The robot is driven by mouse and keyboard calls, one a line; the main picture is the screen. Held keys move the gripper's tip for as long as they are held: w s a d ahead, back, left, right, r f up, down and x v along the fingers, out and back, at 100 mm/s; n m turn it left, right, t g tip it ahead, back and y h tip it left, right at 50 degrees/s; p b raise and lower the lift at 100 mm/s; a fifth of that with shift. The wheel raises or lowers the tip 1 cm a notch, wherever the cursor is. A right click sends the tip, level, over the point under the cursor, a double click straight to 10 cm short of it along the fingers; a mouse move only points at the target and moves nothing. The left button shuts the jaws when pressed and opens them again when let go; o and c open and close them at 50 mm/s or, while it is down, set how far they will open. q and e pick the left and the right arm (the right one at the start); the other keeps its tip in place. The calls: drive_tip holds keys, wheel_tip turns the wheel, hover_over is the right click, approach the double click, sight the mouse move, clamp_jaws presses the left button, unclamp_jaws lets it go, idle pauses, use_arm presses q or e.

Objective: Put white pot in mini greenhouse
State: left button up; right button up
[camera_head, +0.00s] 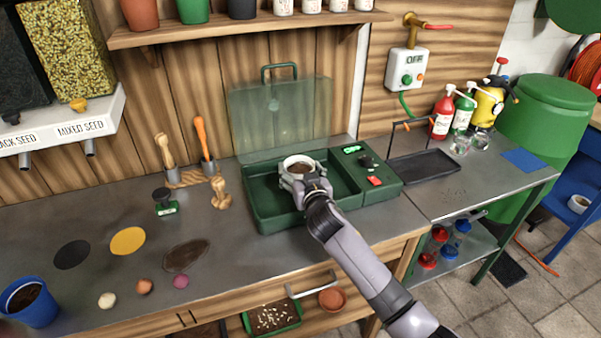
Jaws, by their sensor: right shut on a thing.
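The white pot (297,162) has brown soil in it and appears upright. My right gripper (301,178) is shut on its near side, and the fingers and wrist hide part of the pot. The mini greenhouse is a dark green tray (268,219) with its clear green lid (278,115) standing open at the back. The pot is over the tray's interior; I cannot tell whether its base touches the tray floor. My left gripper is not in view.
A control panel (374,180) forms the greenhouse's right end. A black tray (424,166) stands right of it. A blue pot (32,306) is at the left front.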

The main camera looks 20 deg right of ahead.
drive_tip(key=shift+f, duration=0.2)
drive_tip(key=shift+f, duration=0.15)
drive_tip(key=o, duration=1.3)
drive_tip(key=shift+r, duration=0.2)
drive_tip(key=s, duration=0.4)
drive_tip(key=s+r, duration=0.1)
drive_tip(key=s, duration=0.7)
drive_tip(key=shift+a+r+b, duration=0.35)
drive_tip(key=shift+b, duration=0.05)
drive_tip(key=shift+w, duration=0.1)
